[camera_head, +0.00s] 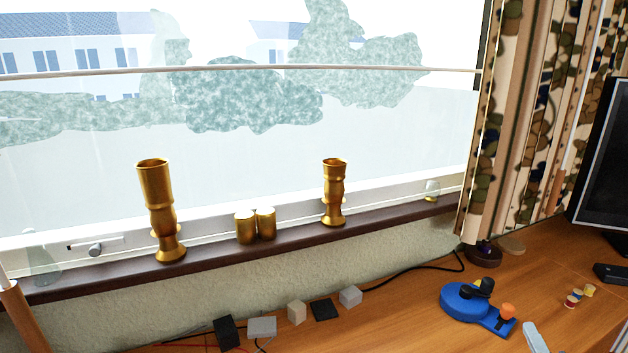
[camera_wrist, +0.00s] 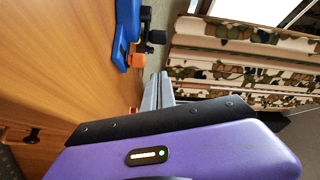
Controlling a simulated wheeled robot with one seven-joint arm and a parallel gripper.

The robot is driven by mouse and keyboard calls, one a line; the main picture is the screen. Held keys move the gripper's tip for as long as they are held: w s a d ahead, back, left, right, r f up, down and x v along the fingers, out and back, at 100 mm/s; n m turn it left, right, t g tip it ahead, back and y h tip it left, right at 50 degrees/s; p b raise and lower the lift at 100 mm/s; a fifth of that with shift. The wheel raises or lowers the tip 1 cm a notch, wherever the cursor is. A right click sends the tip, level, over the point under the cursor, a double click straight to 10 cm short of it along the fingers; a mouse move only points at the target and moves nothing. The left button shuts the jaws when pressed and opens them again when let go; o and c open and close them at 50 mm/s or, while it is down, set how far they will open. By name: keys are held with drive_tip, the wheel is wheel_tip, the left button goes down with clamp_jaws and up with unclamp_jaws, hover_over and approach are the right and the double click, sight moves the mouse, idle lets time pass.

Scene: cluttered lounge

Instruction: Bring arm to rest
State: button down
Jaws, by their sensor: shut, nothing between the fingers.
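My gripper (camera_wrist: 158,88) shows in the wrist view with its grey fingers together and nothing between them. In the head view a pale grey piece of it (camera_head: 535,338) enters at the bottom edge, over the wooden desk (camera_head: 425,325). The rest of my arm is out of the head view. A blue object with black and orange knobs (camera_head: 462,301) lies on the desk, to the upper left of that piece. It also shows in the wrist view (camera_wrist: 124,28), above and left of the fingertips; whether they touch cannot be told.
Small blocks (camera_head: 262,327) and a black cable (camera_head: 420,269) lie along the wall. Small coloured pieces (camera_head: 573,299) and a monitor (camera_head: 606,150) are at right. Gold vases (camera_head: 160,205) (camera_head: 334,190) and gold cups (camera_head: 246,228) stand on the windowsill (camera_head: 205,256). A patterned curtain (camera_head: 520,120) hangs at right.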

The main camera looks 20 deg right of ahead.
drive_tip(key=s+a+n, duration=0.1)
drive_tip(key=s+a, duration=0.1)
drive_tip(key=a, duration=0.1)
drive_tip(key=s+a+n, duration=0.2)
drive_tip(key=a, duration=0.2)
drive_tip(key=s+a+n+p, duration=0.1)
drive_tip(key=s+a+n, duration=0.1)
drive_tip(key=a, duration=0.1)
drive_tip(key=shift+a+f+g, duration=0.25)
drive_tip(key=shift+f+g, duration=0.1)
drive_tip(key=shift+g, duration=0.05)
drive_tip(key=s+a+r+n+y+p, duration=0.2)
drive_tip(key=s+a+n, duration=0.5)
drive_tip(key=s+a, duration=0.4)
drive_tip(key=s+a+r+n+y+p, duration=0.2)
drive_tip(key=s+a+r+n+y, duration=0.3)
drive_tip(key=s+a, duration=0.6)
drive_tip(key=a+n+y, duration=0.2)
drive_tip(key=a+n, duration=0.1)
drive_tip(key=a, duration=0.3)
drive_tip(key=shift+a+p, duration=0.15)
drive_tip(key=shift+p, duration=0.2)
drive_tip(key=shift+s, duration=0.1)
